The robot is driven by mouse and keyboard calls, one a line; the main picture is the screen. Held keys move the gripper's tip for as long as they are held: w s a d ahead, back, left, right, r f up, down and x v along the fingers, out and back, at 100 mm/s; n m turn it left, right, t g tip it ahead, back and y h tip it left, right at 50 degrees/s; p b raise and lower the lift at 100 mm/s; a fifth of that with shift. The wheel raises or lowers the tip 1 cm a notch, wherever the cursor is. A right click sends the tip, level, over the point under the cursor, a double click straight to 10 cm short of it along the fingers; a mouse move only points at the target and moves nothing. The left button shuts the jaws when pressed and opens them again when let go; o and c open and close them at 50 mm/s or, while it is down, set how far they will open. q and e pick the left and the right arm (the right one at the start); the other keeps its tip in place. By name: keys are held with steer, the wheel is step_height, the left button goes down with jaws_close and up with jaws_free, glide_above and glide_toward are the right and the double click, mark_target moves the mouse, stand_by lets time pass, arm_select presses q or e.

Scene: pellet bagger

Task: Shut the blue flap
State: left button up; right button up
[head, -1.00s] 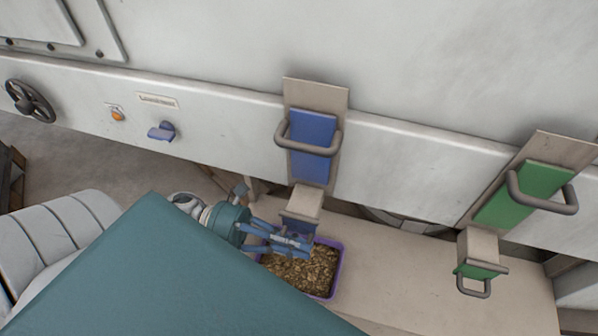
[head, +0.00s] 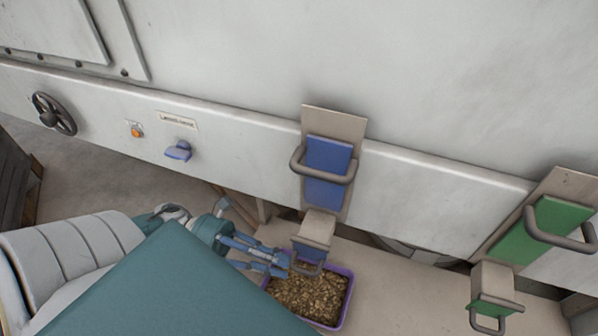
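The blue flap (head: 309,254) is at the lower end of a short beige spout, with a grey loop handle on it. It hangs down across the spout's front; whether it is fully closed I cannot tell. My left gripper (head: 287,264) is just left of the flap's handle, above the purple-rimmed tray. Its blue fingers look spread and empty, with a small gap to the handle. My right gripper is not in view.
A blue slide plate (head: 327,170) with a handle is above the spout. The purple tray (head: 347,303) below holds brown pellets. A green plate (head: 540,228) and green flap (head: 494,306) are at right. A teal panel of mine covers the lower left.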

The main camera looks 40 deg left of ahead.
arm_select(q)
steer(key=v, duration=0.5)
steer(key=shift+a, duration=0.25)
stand_by(0.3)
